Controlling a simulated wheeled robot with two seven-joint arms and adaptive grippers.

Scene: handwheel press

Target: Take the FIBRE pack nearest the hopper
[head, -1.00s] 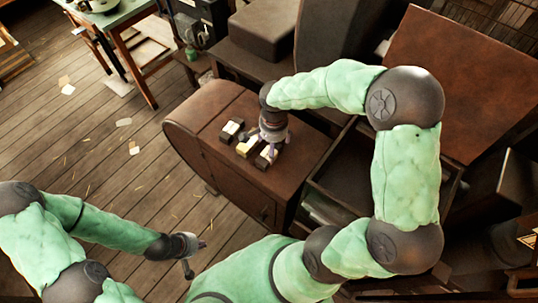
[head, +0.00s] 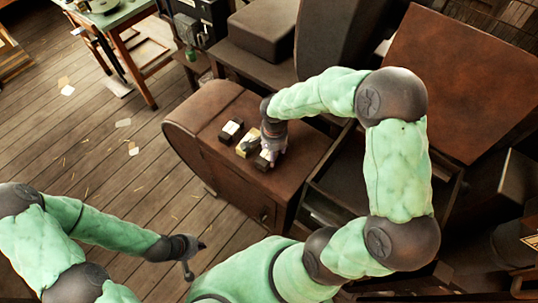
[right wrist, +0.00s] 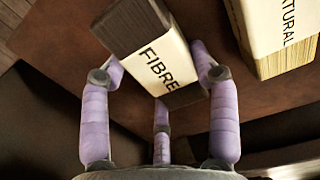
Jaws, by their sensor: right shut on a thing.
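The FIBRE pack (right wrist: 160,60), dark with a cream band lettered FIBRE, lies between the lilac fingers of my right gripper (right wrist: 160,85). The gripper is shut on it. In the head view that pack (head: 263,161) is at the front of a short row on the brown cabinet top, partly hidden by my right gripper (head: 270,153). A pale pack lettered NATURAL (right wrist: 272,45) lies beside it, apart from the fingers; it seems to be the yellowish middle one (head: 245,148). My left gripper (head: 194,259) is open and empty over the floor.
Another dark pack with a white band (head: 231,130) lies at the row's far end. The brown cabinet (head: 240,185) has bare top around the row. An open drawer or bin (head: 335,185) stands to its right. A green table (head: 120,15) is at the back left.

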